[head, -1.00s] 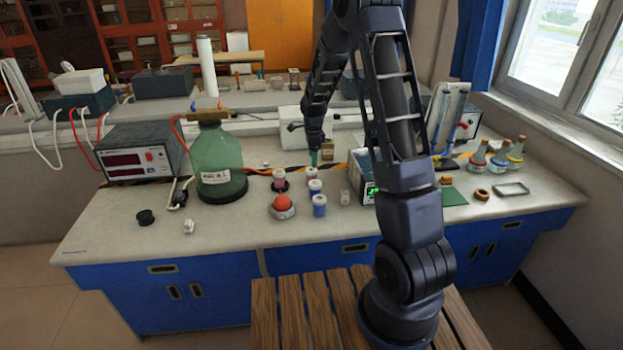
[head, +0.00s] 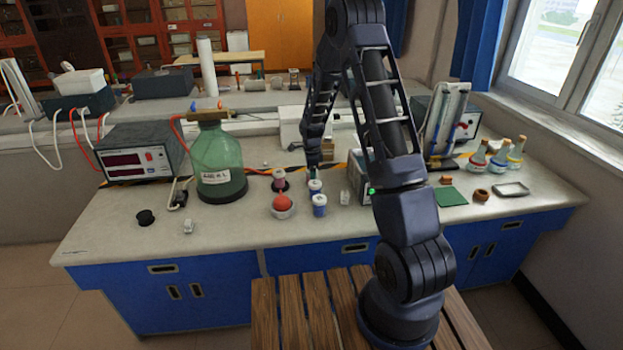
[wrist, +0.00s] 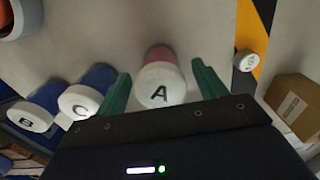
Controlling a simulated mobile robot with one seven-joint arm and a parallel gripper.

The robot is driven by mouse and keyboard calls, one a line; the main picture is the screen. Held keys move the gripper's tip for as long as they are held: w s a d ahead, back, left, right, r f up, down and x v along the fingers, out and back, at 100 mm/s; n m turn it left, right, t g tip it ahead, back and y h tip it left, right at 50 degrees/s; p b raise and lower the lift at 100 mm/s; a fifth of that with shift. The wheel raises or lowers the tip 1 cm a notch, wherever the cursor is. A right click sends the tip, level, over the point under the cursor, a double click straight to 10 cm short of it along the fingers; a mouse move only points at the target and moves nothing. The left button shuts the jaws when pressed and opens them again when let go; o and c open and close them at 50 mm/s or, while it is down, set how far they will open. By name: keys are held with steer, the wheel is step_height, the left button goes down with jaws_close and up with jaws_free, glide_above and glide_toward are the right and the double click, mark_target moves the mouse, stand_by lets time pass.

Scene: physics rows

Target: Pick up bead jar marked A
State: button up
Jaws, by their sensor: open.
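Bead jar A (wrist: 159,88) has a white lid marked with a black A and a reddish body. In the wrist view it stands between the two green fingers of my gripper (wrist: 161,69), which are open with a gap on each side. In the head view my gripper (head: 313,166) is low over the bench at the back of the jar row and mostly hides jar A. Blue jar C (wrist: 80,101) and blue jar B (wrist: 31,116) stand to its left in the wrist view. They show in the head view as two blue jars, C (head: 315,188) and B (head: 320,205).
A brown box (wrist: 297,103) and a small white-capped item (wrist: 246,60) are right of jar A in the wrist view. A green bottle (head: 218,158) stands further left.

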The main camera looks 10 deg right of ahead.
step_height(320, 180, down, 3)
steer(key=shift+r, duration=0.1)
steer(key=c, duration=1.1)
